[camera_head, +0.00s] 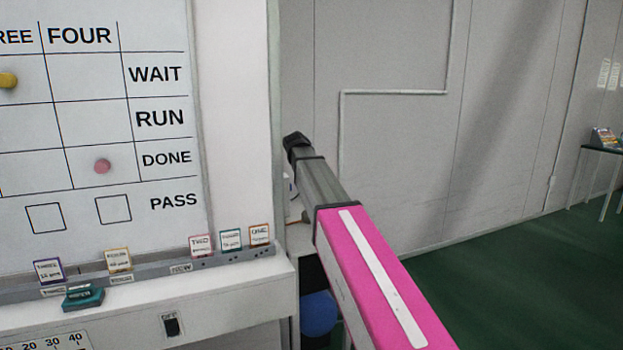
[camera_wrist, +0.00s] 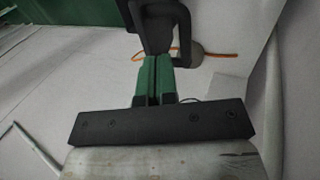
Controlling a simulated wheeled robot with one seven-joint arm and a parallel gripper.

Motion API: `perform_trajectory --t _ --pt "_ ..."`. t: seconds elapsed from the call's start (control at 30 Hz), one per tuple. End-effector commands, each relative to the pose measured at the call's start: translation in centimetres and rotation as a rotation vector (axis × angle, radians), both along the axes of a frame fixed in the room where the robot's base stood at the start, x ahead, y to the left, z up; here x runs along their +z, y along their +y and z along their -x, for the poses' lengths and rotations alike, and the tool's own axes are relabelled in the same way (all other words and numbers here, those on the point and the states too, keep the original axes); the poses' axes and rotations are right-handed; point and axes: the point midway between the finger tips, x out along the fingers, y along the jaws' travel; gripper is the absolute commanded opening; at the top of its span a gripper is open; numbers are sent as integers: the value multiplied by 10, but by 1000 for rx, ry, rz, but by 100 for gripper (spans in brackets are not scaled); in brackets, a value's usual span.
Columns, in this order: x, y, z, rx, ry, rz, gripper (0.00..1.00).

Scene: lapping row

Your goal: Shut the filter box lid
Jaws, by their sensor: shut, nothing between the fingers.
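Pale grey surfaces lie beyond and to both sides of the fingers. I cannot pick out the filter box or its lid for certain in either view, and I cannot tell whether the fingers touch anything. In the head view my pink and grey arm reaches away past the edge of the white board, and my gripper is hidden.
A white board (camera_head: 90,115) with a ledge of small tags stands at the left, close to my arm. A blue round thing (camera_head: 319,313) is low beside the cabinet (camera_head: 200,305). An orange cord (camera_wrist: 215,54) lies beyond my fingers. Green floor (camera_head: 520,270) is open at the right.

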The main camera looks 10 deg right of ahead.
Motion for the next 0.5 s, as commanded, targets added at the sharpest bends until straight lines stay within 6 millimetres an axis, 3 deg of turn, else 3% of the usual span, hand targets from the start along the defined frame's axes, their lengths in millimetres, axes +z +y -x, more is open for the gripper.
perform_trajectory --t 0.23,0.5 --pt "-34 -16 -4 -1 2 0 0" --pt "-45 -21 -6 0 0 0 0"
